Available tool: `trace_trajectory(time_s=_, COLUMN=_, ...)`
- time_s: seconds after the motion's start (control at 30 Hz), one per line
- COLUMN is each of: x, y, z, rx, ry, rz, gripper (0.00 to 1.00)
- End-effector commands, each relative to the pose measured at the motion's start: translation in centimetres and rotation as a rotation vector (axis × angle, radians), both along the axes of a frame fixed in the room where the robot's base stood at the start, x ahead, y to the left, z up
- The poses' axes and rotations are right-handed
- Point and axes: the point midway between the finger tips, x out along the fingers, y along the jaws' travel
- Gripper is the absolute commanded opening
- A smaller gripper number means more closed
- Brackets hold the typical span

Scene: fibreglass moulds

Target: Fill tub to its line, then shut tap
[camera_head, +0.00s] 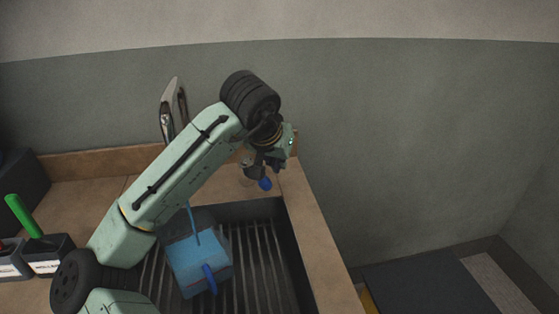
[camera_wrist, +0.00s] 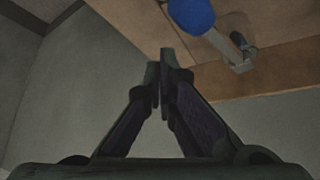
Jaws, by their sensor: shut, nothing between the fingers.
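The blue tub (camera_head: 190,280) sits in the ribbed sink, partly behind my arm. A thin blue stream (camera_head: 194,222) runs down into it; I cannot make out a fill line or the water level. The metal tap spout (camera_head: 168,112) rises behind my arm. A blue tap knob (camera_head: 265,184) is at the sink's back right corner, just below my wrist. The knob (camera_wrist: 190,14) also shows at the top of the wrist view, with a metal part beside it. My gripper (camera_wrist: 162,62) is shut and empty, its fingertips apart from the knob.
The sink (camera_head: 275,260) has a brown surround (camera_head: 318,235). At left a dark holder (camera_head: 50,253) carries a green-handled tool (camera_head: 22,214). A grey wall stands behind. A dark low surface (camera_head: 425,288) lies at lower right.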

Motion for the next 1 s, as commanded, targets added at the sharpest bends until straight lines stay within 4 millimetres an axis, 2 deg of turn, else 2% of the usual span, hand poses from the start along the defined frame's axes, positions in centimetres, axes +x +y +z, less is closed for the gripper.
trace_trajectory(time_s=0.6, x=0.0, y=0.0, z=-4.5, rx=-0.002, ry=0.001, rz=-0.001, gripper=0.00)
trace_trajectory(time_s=1.0, x=0.0, y=0.0, z=-4.6, rx=0.000, ry=0.000, rz=0.000, gripper=0.00)
